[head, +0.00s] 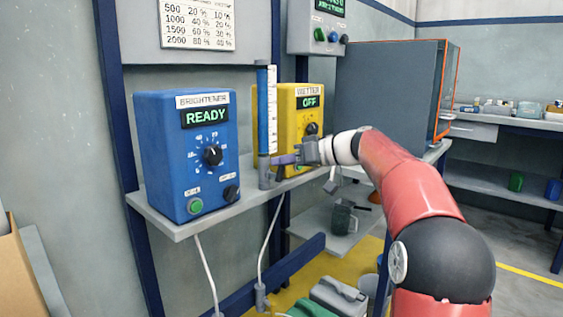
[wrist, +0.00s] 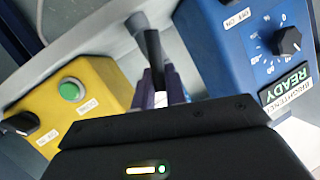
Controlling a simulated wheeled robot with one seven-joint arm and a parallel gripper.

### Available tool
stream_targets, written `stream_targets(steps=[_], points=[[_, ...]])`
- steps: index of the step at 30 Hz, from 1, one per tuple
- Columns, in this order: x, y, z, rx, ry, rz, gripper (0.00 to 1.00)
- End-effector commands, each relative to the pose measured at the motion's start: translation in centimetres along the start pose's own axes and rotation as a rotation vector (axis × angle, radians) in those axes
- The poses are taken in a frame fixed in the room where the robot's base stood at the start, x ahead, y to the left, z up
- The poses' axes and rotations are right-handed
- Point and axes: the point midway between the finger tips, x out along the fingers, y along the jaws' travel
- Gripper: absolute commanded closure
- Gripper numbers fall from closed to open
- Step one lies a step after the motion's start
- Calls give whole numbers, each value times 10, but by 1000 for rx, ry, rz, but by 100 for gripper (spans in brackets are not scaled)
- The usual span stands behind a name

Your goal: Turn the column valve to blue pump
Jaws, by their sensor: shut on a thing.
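The column (head: 267,110), a tall tube with a blue side and a white graduated strip, stands between the blue brightener pump (head: 187,155) and the yellow wetter pump (head: 298,112). Its grey valve body (head: 265,174) is at the bottom. My gripper (head: 281,160) reaches in from the right at the valve, with purple fingers. In the wrist view my gripper (wrist: 160,82) is shut on the dark valve handle (wrist: 152,45), which passes between the fingers. The fingers hide part of the handle, so its exact direction is unclear. The blue pump reads READY, the yellow OFF.
The pumps stand on a narrow grey shelf (head: 180,230). A grey control box (head: 318,35) hangs above. A grey cabinet (head: 387,90) is at the right behind my arm. A pitcher (head: 343,217) stands on a lower shelf. Hoses hang below the shelf.

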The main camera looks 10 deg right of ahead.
Motion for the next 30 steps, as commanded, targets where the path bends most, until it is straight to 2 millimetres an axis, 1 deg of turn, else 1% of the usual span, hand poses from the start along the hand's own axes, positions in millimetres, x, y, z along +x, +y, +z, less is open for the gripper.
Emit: stream_targets(steps=[4,15,24,30], points=[[-1,8,2,131,27,-50,100],[-2,20,8,419,86,-166,100],[-1,26,12,564,117,-223,100],[-1,27,12,606,125,-241,100]])
